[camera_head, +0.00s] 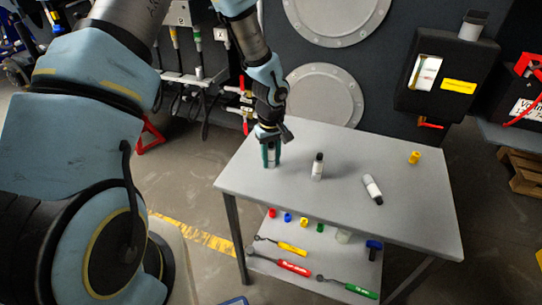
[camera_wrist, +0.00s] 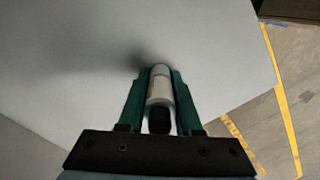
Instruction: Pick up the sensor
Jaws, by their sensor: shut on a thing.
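My gripper (camera_head: 270,153) is at the left part of the grey table and points down. In the wrist view its green fingers (camera_wrist: 160,85) are shut on a white cylinder with a dark end, the sensor (camera_wrist: 159,90). In the head view a little of this sensor (camera_head: 271,158) shows between the fingers. I cannot tell whether it touches the table top.
The grey table (camera_head: 415,205) also carries a small yellow part (camera_head: 414,157) at the right. Its lower shelf holds coloured caps and tools, among them a red-handled one (camera_head: 293,267). A dark wall box (camera_head: 440,85) hangs behind. The front right of the table top is clear.

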